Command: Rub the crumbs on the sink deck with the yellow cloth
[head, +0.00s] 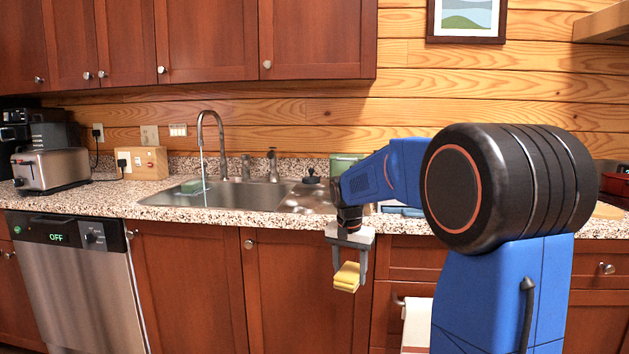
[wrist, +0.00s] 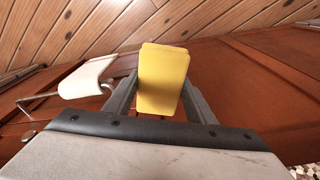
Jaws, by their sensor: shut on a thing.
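My gripper (head: 350,262) is shut on the yellow cloth (head: 347,277), a folded pad between its two fingers. It hangs in front of the cabinet doors, below the counter edge and apart from it. The cloth also shows in the wrist view (wrist: 162,80), held between the fingers. The sink deck (head: 310,199) is the steel area right of the basin, on the speckled counter. My arm hides part of the counter to its right. I cannot make out crumbs clearly at this size.
The sink basin (head: 215,195) has a running tap (head: 212,135) and a green thing in it. A dark-knobbed item (head: 312,177) stands behind the deck. A green container (head: 345,163) is behind my arm. A toaster (head: 52,170) stands far left. A white towel (head: 416,322) hangs below the counter.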

